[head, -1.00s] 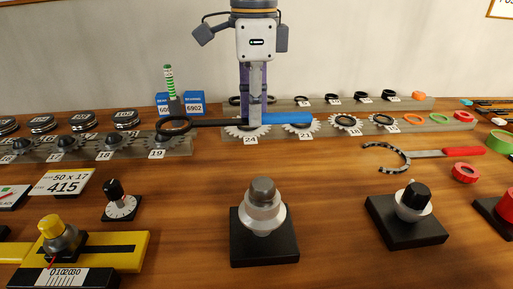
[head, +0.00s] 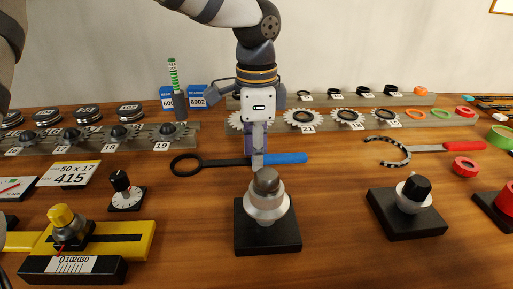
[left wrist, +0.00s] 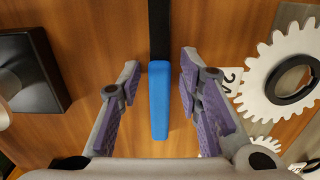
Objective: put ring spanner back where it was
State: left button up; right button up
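The ring spanner has a black ring (head: 186,165), a black shaft and a blue handle (head: 286,158). It appears to lie on the wooden table, in front of the rail with the toothed gears, ring to the left. My left gripper (head: 258,160) is above it near where the handle meets the shaft. In the left wrist view the blue handle (left wrist: 159,105) runs between the two fingers of my left gripper (left wrist: 159,68), with a gap on each side, so the gripper is open. My right gripper is not in view.
A black-based stand with a grey knob (head: 267,205) is close in front of the gripper. The gear rail (head: 436,119) runs behind it. A yellow gauge (head: 120,240) is at front left.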

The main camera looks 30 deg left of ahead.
pick_arm(q)
notch_tip(320, 180, up, 12)
jog(key=shift+r, duration=0.2)
dwell(0.4)
jog(key=shift+s+f, duration=0.1)
